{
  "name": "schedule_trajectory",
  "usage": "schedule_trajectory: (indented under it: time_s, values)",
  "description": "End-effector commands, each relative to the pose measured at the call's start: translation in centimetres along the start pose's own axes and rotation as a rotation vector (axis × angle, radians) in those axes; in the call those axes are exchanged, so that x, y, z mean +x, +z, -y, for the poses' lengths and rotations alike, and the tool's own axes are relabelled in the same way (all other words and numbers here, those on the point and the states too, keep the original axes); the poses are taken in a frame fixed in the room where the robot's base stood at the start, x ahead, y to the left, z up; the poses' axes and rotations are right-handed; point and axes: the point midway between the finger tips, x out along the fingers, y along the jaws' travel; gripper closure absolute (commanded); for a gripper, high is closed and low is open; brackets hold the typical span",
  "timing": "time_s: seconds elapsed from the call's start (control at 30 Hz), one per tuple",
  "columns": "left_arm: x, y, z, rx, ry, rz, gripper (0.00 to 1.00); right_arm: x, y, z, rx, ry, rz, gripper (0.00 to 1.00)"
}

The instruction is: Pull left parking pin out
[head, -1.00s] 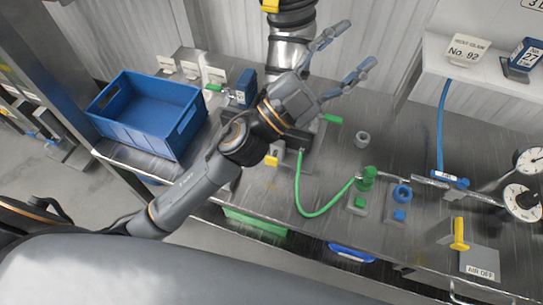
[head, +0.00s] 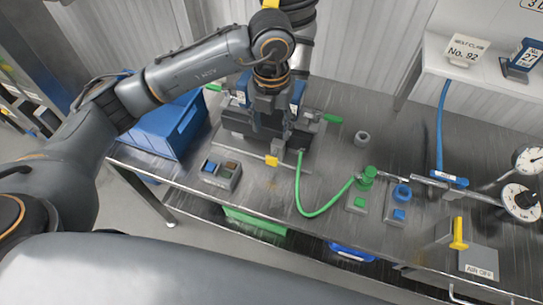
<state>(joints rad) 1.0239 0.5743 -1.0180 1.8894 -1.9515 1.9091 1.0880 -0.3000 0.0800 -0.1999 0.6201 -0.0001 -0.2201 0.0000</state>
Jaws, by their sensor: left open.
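A dark device (head: 236,124) sits on the steel bench with a green handle at its left (head: 213,87) and another at its right (head: 332,118). I cannot tell for sure which part is the left parking pin; the left green handle is a likely one. My left gripper (head: 272,128) is open and points down over the middle of the device, to the right of the left handle. It hides part of the device and of the blue part (head: 243,88) behind it. I cannot tell whether the fingers touch anything. My right gripper is not in view.
A blue bin (head: 160,140) stands at the left, partly behind my left arm. A button box (head: 221,174) and yellow tab (head: 271,160) are in front of the device. A green hose (head: 310,214) runs right to a green fitting (head: 367,177). Gauges (head: 521,202) stand at the far right.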

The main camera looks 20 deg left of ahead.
Motion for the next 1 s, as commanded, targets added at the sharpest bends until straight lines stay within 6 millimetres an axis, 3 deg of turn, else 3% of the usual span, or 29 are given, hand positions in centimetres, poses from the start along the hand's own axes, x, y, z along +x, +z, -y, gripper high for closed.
schedule_trajectory:
  time_s: [0.17, 0.5, 0.7, 1.0]
  values:
    - [1.8, -0.1, -0.1, -0.003, 0.007, -0.006, 0.45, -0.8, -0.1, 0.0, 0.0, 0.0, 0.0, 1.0]
    - [8.8, -0.2, -0.1, 0.0, 0.004, -0.008, 0.45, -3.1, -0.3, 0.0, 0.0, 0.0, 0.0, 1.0]
    - [12.1, -0.1, 0.0, 0.0, 0.003, -0.005, 0.45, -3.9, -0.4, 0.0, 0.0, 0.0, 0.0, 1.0]
    - [13.7, -0.1, -0.1, 0.002, 0.002, -0.002, 0.45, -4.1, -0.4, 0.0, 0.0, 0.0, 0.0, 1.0]
